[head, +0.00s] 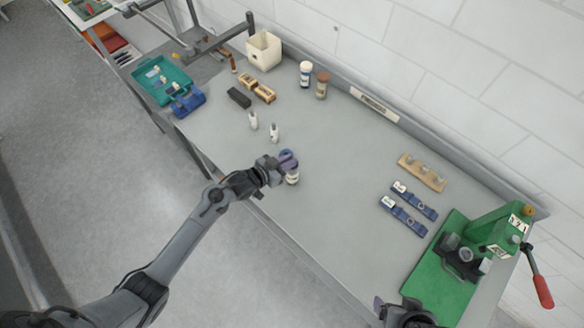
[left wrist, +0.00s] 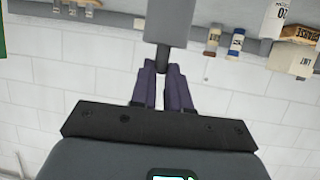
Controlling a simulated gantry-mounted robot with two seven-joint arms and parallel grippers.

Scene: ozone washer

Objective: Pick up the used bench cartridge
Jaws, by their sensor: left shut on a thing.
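My left gripper (head: 287,160) is over the front part of the bench, with its purple fingers shut on a small white cartridge (head: 293,177). In the left wrist view the fingers (left wrist: 164,82) close around the cartridge's dark narrow neck, and its pale grey body (left wrist: 169,22) extends beyond them. I cannot read a label that marks it as used. Two similar white cartridges, one (head: 253,121) and another (head: 275,132), stand on the bench to the upper left of the gripper. My right gripper (head: 384,306) shows only partly at the bottom edge; its opening is unclear.
A green press (head: 452,275) with a red-tipped lever stands at the right. Blue holders (head: 403,215) and a wooden rack (head: 422,172) lie beside it. Two jars (head: 305,75), a cream bin (head: 264,50) and a teal tray (head: 163,80) are farther back. The bench middle (head: 340,190) is clear.

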